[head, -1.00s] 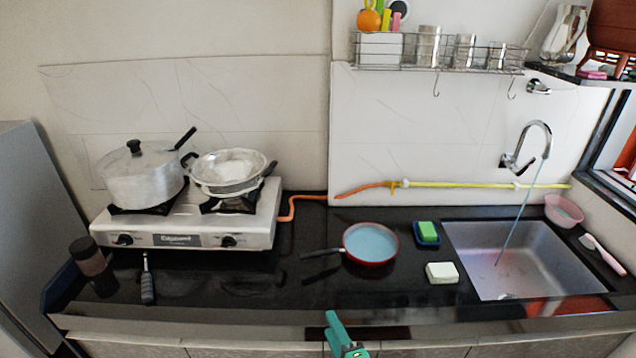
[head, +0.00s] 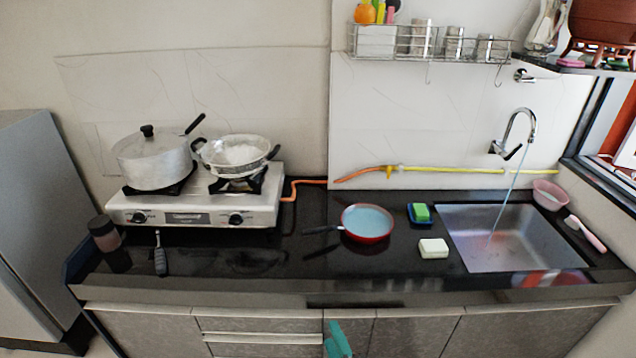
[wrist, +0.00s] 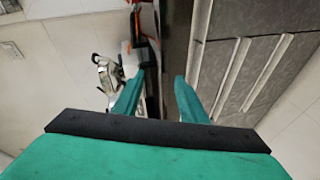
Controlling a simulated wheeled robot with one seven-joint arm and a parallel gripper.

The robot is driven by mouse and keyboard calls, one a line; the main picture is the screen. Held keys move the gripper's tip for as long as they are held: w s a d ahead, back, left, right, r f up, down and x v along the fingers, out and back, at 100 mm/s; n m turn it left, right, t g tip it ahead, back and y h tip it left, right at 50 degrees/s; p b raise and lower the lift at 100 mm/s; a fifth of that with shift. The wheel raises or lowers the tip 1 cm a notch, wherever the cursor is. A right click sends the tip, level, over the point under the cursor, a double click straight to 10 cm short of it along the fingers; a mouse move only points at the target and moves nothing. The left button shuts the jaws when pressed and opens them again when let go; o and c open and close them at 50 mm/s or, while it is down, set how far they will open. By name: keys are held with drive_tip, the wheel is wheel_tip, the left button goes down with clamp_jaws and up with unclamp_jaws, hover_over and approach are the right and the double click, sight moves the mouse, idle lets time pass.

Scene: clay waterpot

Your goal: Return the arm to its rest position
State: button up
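My gripper (head: 337,340) shows as a teal shape at the bottom edge of the head view, in front of the cabinet doors and below the counter. In the wrist view its two teal fingers (wrist: 155,88) stand apart with nothing held between them. The rest of my arm is out of the head view. A brown clay pot (head: 603,18) stands on a reddish stand on the shelf at the upper right, well away from my gripper and partly cut off by the frame.
The black counter (head: 290,262) edge and cabinet fronts (head: 265,325) lie close to my gripper. On the counter are a stove (head: 200,212), a red pan (head: 367,225), a sponge (head: 433,248) and a sink (head: 510,238).

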drive_tip(key=s+f+m+h, duration=0.5)
drive_tip(key=s+m, duration=0.4)
drive_tip(key=s, duration=0.7)
drive_tip(key=s+a+r+m, duration=0.2)
drive_tip(key=s+r+m, duration=0.1)
drive_tip(key=s, duration=0.6)
drive_tip(key=s+a+r+m, duration=0.1)
drive_tip(key=s+r+m, duration=0.2)
drive_tip(key=s+m, duration=0.3)
drive_tip(key=s, duration=0.3)
drive_tip(key=shift+a+r+t+y, duration=0.15)
drive_tip(key=shift+a+t+y, duration=0.15)
drive_tip(key=shift+a+y, duration=0.1)
drive_tip(key=shift+s+a+r, duration=0.1)
drive_tip(key=shift+s+r, duration=0.05)
drive_tip(key=shift+r, duration=0.1)
clamp_jaws()
